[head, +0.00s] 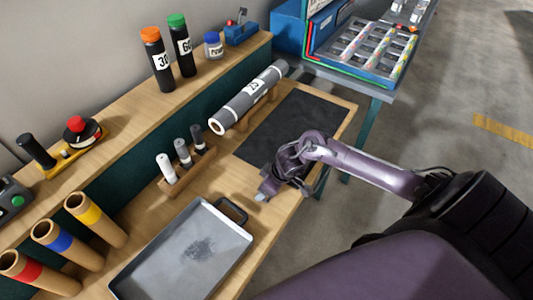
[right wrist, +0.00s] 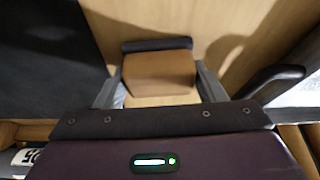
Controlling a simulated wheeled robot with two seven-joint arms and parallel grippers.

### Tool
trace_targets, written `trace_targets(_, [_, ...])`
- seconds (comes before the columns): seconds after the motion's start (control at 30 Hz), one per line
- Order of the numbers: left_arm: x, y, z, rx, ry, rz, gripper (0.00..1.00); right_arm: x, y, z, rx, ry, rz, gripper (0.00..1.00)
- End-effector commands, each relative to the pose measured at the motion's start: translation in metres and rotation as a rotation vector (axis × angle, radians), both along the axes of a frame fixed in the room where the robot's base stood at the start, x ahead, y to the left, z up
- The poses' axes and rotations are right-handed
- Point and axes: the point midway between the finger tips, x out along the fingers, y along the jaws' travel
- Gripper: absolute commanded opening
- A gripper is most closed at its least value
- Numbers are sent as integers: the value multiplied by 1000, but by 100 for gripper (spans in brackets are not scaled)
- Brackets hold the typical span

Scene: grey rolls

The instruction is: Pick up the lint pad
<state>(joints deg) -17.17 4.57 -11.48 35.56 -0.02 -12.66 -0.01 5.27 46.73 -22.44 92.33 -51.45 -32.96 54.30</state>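A brown block with a dark layer along its far edge, which looks like the lint pad (right wrist: 158,72), lies on the wooden bench top in the right wrist view. My right gripper (right wrist: 158,88) is open, with one finger on each side of the block. The block sits between the fingertips, and I cannot tell whether either finger touches it. In the head view my right gripper (head: 264,190) is low over the bench, between the dark mat and the metal tray. It hides the block there. My left gripper is not in view.
A metal tray (head: 150,275) with a grey smudge and dark handle (head: 232,209) lies close to the right gripper. A dark mat (head: 300,118), a large grey roll on a stand (head: 245,100) and a rack of small rollers (head: 188,176) are nearby. Bottles stand on the shelf.

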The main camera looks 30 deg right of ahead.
Motion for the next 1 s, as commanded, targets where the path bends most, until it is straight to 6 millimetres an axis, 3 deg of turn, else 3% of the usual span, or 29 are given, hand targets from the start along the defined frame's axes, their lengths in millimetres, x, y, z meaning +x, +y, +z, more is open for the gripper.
trace_targets(0.03, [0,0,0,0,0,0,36,0,0,0,0,0,0,56])
trace_targets(0.17, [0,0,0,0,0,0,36,0,0,0,0,0,0,40])
trace_targets(0.57, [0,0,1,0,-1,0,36,1,0,10,0,-2,2,40])
trace_targets(0.77, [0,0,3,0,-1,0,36,2,0,41,0,-6,2,40])
trace_targets(1.0, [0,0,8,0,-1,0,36,2,0,108,-2,-8,3,40])
